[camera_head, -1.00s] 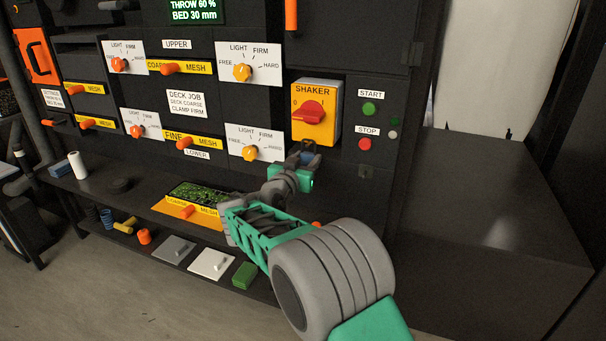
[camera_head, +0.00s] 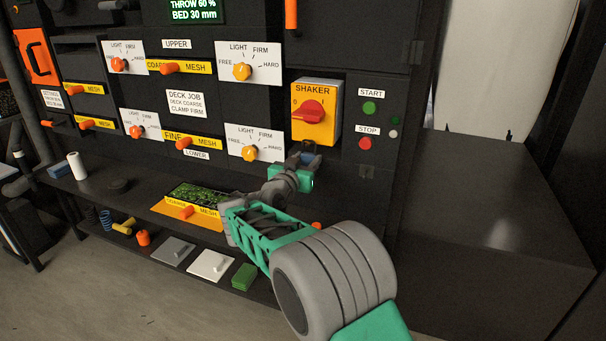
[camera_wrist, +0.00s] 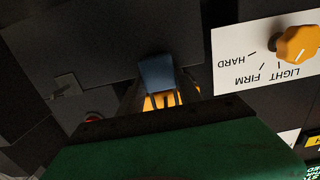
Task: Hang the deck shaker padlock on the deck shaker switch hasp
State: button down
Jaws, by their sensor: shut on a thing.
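The padlock has a blue body (camera_wrist: 157,72) and a dark shackle that shows against yellow in the wrist view. My gripper (camera_head: 304,158) is shut on it, just below the yellow shaker switch box (camera_head: 316,112) with its red knob. In the head view only a little of the padlock's blue body (camera_head: 309,158) shows between the fingers. The shackle's exact place against the switch is too small and partly hidden to tell. I cannot make out the hasp on the switch clearly.
A white clamp dial plate (camera_head: 254,140) is left of my gripper. A shelf with a mesh tray (camera_head: 190,208) lies lower left. A dark flat-topped box (camera_head: 490,210) stands at right.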

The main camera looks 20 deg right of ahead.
jog(key=shift+f, duration=0.1)
jog(key=c, duration=0.7)
grip_release()
jog(key=shift+a, duration=0.1)
jog(key=s+a+f+n+g+y+p, duration=0.1)
jog(key=s+a+n+g+y+p, duration=0.2)
jog(key=s, duration=0.8)
jog(key=s+a+f+n+g+y+p, duration=0.1)
jog(key=s+a+n+g+y+p, duration=0.2)
jog(key=s+a+y+p, duration=0.2)
jog(key=s+a+f+n+g+y+p, duration=0.1)
jog(key=s+a+n+g+y+p, duration=0.2)
jog(key=s+a, duration=0.5)
jog(key=shift+s+a+y+p, duration=0.15)
jog(key=shift+s+p, duration=0.15)
jog(key=shift+s, duration=1.35)
jog(key=shift+s+a+y+p, duration=0.1)
jog(key=shift+s+y+p, duration=0.15)
jog(key=shift+s, duration=1.4)
jog(key=shift+s+a+y+p, duration=0.1)
jog(key=shift+s+p, duration=0.2)
jog(key=shift+s, duration=1.35)
